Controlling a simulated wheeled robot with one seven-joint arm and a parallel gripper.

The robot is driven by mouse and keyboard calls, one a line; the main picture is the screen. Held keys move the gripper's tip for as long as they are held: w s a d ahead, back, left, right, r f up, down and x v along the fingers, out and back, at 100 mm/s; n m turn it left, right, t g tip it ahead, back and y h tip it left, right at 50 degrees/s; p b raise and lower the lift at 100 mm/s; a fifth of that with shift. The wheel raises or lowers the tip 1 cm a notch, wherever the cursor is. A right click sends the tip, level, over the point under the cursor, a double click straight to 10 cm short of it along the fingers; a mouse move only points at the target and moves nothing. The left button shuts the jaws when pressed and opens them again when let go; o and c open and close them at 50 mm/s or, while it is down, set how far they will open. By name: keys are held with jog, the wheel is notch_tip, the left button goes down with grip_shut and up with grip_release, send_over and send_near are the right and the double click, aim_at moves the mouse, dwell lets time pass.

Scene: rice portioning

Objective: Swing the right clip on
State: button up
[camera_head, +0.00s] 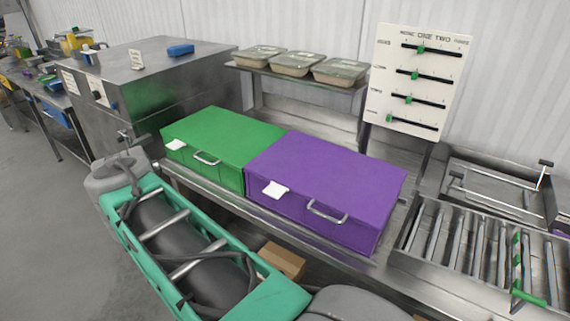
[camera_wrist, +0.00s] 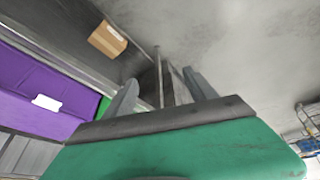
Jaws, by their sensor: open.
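No part is clearly recognisable as the right clip. On the right of the head view, a green handle (camera_head: 528,296) sits at the front of the roller rack, and a black-topped upright lever (camera_head: 543,174) stands behind it. I cannot tell whether either is the clip. My gripper (camera_wrist: 160,86) is open in the wrist view, with its two grey fingers apart and nothing held between them. It points toward the floor and the bench's underside, away from the roller rack. In the head view my arm lies low along the bench front, reaching left.
A green box (camera_head: 225,138) and a purple box (camera_head: 335,180) fill the bench middle. Lidded trays (camera_head: 340,71) sit on a shelf behind. A slider board (camera_head: 416,82) stands beside them. The roller rack (camera_head: 425,230) is right. A cardboard box (camera_wrist: 108,39) lies below the bench.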

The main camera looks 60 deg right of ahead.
jog(key=shift+o, duration=0.2)
jog(key=s+d+r+m+g+h, duration=0.1)
jog(key=s+d+m, duration=0.1)
jog(key=d, duration=0.6)
jog(key=s+d+r+m+g+h, duration=0.1)
jog(key=s+d+r+m, duration=0.1)
jog(key=d+m, duration=0.3)
jog(key=s+d, duration=0.1)
jog(key=d, duration=0.2)
jog(key=shift+s+d+b, duration=0.15)
jog(key=shift+s+b, duration=0.05)
jog(key=shift+b, duration=0.1)
jog(key=s+d+r+m+g, duration=0.2)
jog(key=s+d+m, duration=0.4)
jog(key=s+d, duration=0.5)
jog(key=shift+h, duration=0.3)
jog(key=b+x, duration=0.3)
jog(key=x, duration=0.1)
jog(key=b+x, duration=0.4)
jog(key=shift+w, duration=0.15)
jog(key=shift+d+f, duration=0.2)
jog(key=shift+f, duration=0.15)
jog(key=shift+c, duration=0.6)
jog(key=c, duration=1.2)
